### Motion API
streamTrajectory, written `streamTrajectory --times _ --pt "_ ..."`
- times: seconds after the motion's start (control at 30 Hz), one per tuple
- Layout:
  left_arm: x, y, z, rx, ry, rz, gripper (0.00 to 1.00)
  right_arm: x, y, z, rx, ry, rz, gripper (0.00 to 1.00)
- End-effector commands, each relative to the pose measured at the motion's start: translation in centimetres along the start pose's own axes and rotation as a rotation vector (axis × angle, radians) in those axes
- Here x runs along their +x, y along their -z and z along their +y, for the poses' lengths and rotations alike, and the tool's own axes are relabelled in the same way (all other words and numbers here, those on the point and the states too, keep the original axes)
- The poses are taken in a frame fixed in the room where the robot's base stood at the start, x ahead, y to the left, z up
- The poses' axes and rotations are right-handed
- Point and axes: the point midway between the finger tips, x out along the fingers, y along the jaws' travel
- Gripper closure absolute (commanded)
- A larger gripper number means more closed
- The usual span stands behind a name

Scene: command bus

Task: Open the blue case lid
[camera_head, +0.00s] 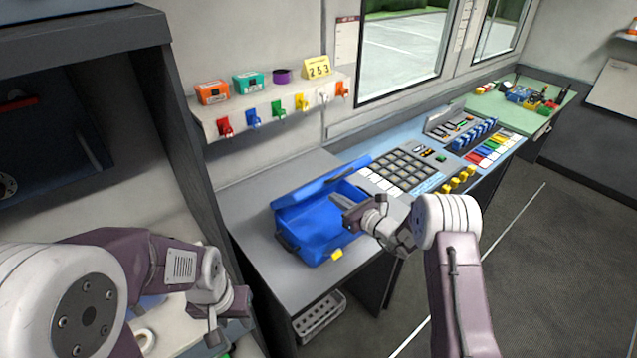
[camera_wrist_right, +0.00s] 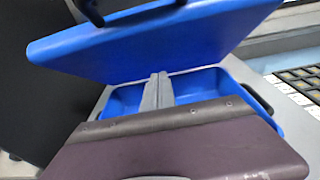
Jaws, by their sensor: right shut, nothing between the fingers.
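The blue case (camera_head: 318,232) stands on the grey counter, with a dark handle on its left side and a yellow tag at its front. Its blue lid (camera_wrist_right: 150,45) is tilted up, partly open, in the right wrist view, and the case's blue interior (camera_wrist_right: 205,82) shows below it. My right gripper (camera_head: 343,207) is shut and empty, reaching in from the right over the case. Its fingertips (camera_wrist_right: 157,80) lie between lid and interior; contact with the lid cannot be told. My left gripper (camera_head: 228,318) is at lower left, away from the case; its jaw opening is unclear.
A console (camera_head: 405,172) with keys and sliders stands right of the case. A wall shelf (camera_head: 270,110) holds small boxes, with coloured hooks below. A white basket (camera_head: 320,316) sits under the counter. The counter left of the case is clear.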

Motion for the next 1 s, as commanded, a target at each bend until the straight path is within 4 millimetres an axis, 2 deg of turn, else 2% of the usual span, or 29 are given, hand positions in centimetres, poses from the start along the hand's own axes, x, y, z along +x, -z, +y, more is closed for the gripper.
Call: streamTrajectory --times 1.0 --pt "2.3 -0.2 0.0 0.000 0.000 0.000 0.64 4.9 -1.5 0.1 -0.001 -0.001 -0.001 1.00"
